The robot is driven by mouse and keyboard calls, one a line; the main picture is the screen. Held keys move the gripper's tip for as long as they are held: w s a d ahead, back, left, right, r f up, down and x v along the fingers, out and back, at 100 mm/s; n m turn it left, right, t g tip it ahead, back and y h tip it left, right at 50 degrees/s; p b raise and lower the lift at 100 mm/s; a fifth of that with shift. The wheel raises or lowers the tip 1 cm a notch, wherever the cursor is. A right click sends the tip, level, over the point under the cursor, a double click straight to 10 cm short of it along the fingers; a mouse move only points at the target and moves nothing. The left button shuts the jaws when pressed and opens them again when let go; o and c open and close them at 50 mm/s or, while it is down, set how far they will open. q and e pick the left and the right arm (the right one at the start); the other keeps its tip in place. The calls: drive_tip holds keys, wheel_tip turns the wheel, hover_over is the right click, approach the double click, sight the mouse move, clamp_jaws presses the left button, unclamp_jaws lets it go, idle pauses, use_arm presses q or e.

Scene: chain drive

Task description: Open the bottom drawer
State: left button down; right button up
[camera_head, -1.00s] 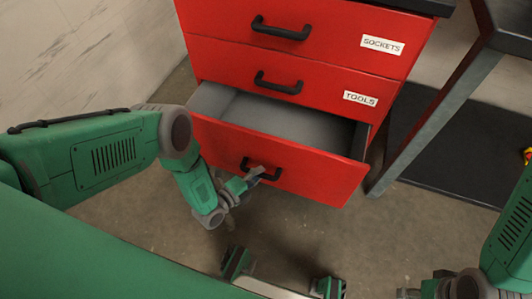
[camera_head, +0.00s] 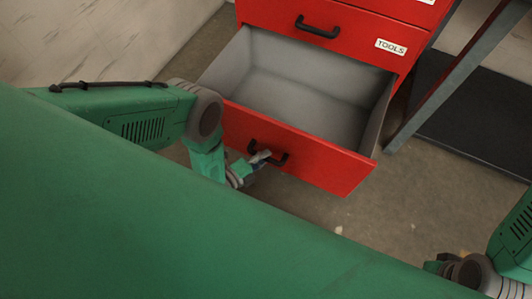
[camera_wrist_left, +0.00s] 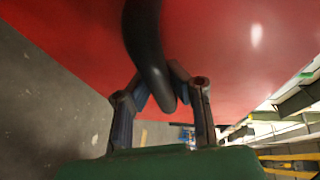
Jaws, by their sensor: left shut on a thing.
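The bottom drawer (camera_head: 322,164) of the red cabinet is pulled well out, and its empty grey inside (camera_head: 310,88) shows. Its black handle (camera_head: 279,157) is on the red front. My left gripper (camera_head: 259,160) is at the left part of this handle, shut on it. In the left wrist view the fingers (camera_wrist_left: 165,98) close around the dark handle bar (camera_wrist_left: 146,45), with the red drawer front behind. In the head view the forearm of my right arm shows at the lower right, but the right gripper's fingers are not seen.
Above is a shut red drawer labelled TOOLS (camera_head: 391,46) with its own black handle (camera_head: 317,28). A grey metal table leg (camera_head: 440,95) stands right of the cabinet over a dark low shelf (camera_head: 480,120). A pale wall (camera_head: 90,40) is at left.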

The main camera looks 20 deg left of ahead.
use_arm(q)
drive_tip(key=shift+w+a, duration=0.15)
drive_tip(key=shift+a, duration=0.3)
drive_tip(key=c, duration=1.4)
unclamp_jaws()
drive_tip(key=shift+c, duration=0.2)
drive_tip(key=shift+d, duration=0.1)
drive_tip(key=shift+s, duration=0.45)
drive_tip(key=v, duration=1.1)
drive_tip(key=shift+a, duration=0.25)
